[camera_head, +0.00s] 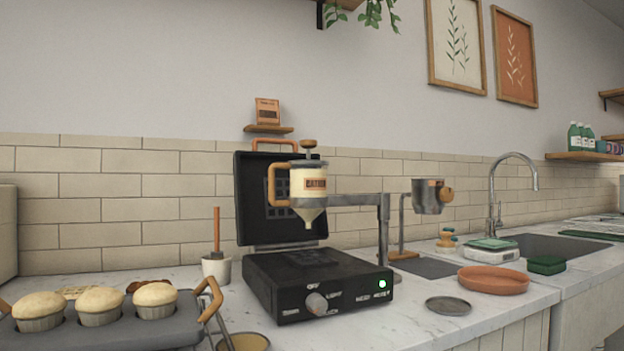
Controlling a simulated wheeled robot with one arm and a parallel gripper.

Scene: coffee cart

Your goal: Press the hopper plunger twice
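The batter hopper (308,187) is a cream and grey canister with an orange side handle and a cone-shaped spout. It hangs from a grey arm above the black waffle maker (318,285). Its plunger (309,148) stands up from the lid with a round brown knob on top. The waffle maker's lid is raised behind the hopper, and a green light shows on its front panel. My gripper is not in view.
A muffin tray (188,325) with several muffins is at the front left. A brush stands in a white pot (216,268). A metal cup (428,197) is held on a stand to the right, above an orange dish (492,280) and a grey disc (448,306).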

